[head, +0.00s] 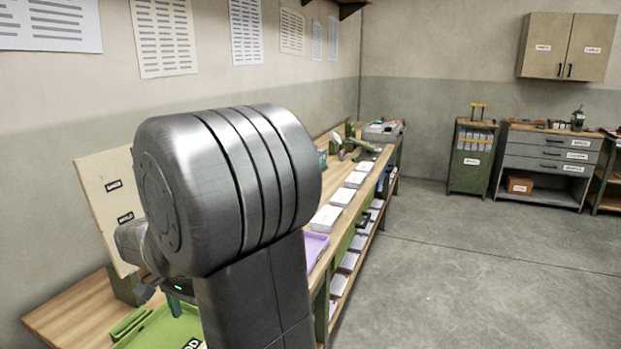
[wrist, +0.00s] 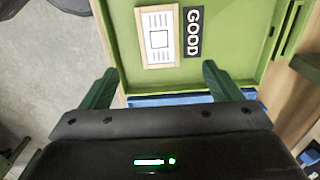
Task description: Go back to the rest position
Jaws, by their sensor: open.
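My gripper (wrist: 157,90) shows in the wrist view with its two green fingers wide apart and nothing between them. It is over the near edge of a green tray (wrist: 228,68). In the tray lie a framed paper card (wrist: 160,38) and a black label reading GOOD (wrist: 193,32). In the head view my arm covers much of the left and centre, and the green tray (head: 150,335) shows only in part at the bottom.
A long wooden workbench (head: 85,308) runs along the left wall. It bears a board with labels (head: 100,205), a purple tray (head: 314,246) and stacks of paper (head: 326,218). Cabinets (head: 548,155) stand at the back right. The grey floor (head: 450,270) on the right is clear.

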